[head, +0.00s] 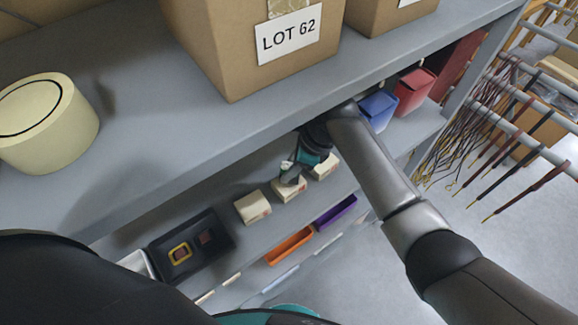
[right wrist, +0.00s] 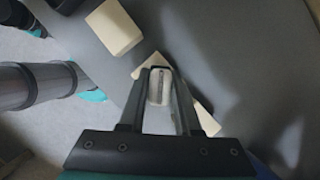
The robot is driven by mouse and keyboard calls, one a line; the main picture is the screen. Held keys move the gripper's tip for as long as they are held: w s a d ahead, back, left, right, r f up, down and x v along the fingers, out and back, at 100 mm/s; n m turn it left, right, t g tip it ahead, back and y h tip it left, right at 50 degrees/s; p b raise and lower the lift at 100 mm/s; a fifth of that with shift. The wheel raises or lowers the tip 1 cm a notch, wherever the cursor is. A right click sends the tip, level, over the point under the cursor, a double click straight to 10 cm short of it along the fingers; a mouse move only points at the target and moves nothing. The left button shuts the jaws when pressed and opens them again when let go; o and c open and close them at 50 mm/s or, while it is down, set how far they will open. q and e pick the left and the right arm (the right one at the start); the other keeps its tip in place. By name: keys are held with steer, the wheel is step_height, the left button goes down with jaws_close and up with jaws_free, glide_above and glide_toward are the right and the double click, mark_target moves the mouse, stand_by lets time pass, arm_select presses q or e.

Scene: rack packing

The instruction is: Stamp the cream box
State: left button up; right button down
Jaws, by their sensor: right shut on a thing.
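Three cream boxes stand in a row on the lower shelf: a left one (head: 252,207), a middle one (head: 289,191) and a right one (head: 326,166). My right gripper (head: 292,178) is right above the middle box and hides part of it. In the right wrist view the gripper (right wrist: 158,92) is shut on a small white rounded thing (right wrist: 158,88), perhaps a stamp. A cream box (right wrist: 205,118) shows behind the fingers, and another cream box (right wrist: 114,28) lies beyond. I cannot tell whether the held thing touches the box. My left gripper is out of view.
A black tray (head: 215,236) with a yellow-ringed square and a dark red square sits left of the boxes. Orange (head: 290,246) and purple (head: 336,211) bins are in front. Blue (head: 378,110) and red (head: 413,91) bins stand right. The upper shelf (head: 180,130) overhangs closely.

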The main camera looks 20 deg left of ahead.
steer(key=shift+f, duration=0.6)
stand_by(0.7)
